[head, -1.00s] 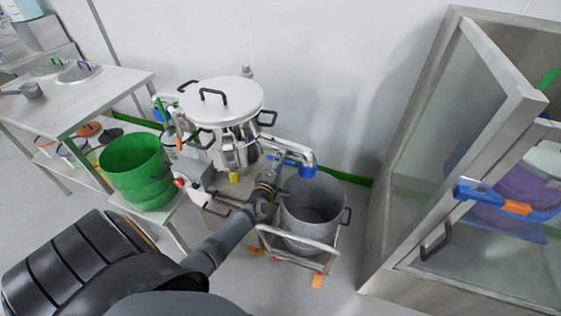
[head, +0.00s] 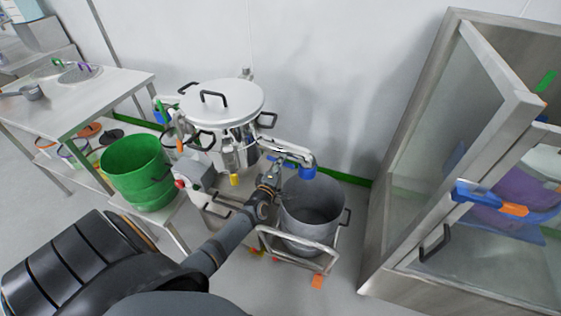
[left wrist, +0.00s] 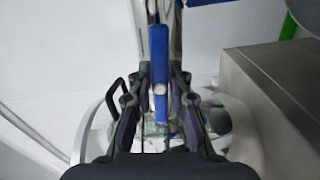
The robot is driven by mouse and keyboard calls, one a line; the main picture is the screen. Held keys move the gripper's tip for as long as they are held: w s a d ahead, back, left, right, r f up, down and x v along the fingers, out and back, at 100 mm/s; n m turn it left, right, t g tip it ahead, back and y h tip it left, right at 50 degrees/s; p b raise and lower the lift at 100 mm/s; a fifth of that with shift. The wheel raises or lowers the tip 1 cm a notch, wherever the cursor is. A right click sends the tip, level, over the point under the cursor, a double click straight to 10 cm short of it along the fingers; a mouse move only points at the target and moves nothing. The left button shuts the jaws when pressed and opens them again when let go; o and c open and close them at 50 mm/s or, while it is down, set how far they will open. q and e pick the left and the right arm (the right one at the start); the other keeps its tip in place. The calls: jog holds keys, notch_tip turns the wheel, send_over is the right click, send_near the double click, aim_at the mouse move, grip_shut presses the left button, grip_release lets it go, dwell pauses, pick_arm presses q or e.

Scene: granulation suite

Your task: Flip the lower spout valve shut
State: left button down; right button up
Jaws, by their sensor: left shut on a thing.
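The steel vessel (head: 222,100) with a domed lid has a metal spout (head: 290,148) on its right side, ending in a blue outlet (head: 307,173). In the left wrist view a blue valve lever (left wrist: 160,88) stands upright along the metal pipe (left wrist: 158,35). My left gripper (left wrist: 160,105) has its two dark fingers on either side of this lever and is shut on it. In the head view my left gripper (head: 276,172) is just below the spout, and the lever is mostly hidden there. My right gripper is not in view.
A grey bucket (head: 313,205) stands under the spout in a wheeled metal frame (head: 300,247). A green bucket (head: 135,170) is on a low stand to the left. A steel cabinet (head: 375,230) with an open glass door (head: 440,110) stands on the right.

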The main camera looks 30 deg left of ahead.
pick_arm(q)
jog(key=m+p, duration=0.2)
jog(key=m, duration=0.2)
jog(key=shift+r+m, duration=0.1)
jog(key=shift+m, duration=0.2)
jog(key=m+p, duration=0.1)
jog(key=m, duration=0.2)
jog(key=shift+m+p, duration=0.3)
jog(key=m+p, duration=0.1)
jog(key=m, duration=0.3)
jog(key=shift+p, duration=0.35)
jog(key=shift+m+p, duration=0.45)
jog(key=shift+m, duration=1.45)
jog(key=c, duration=1.2)
grip_release()
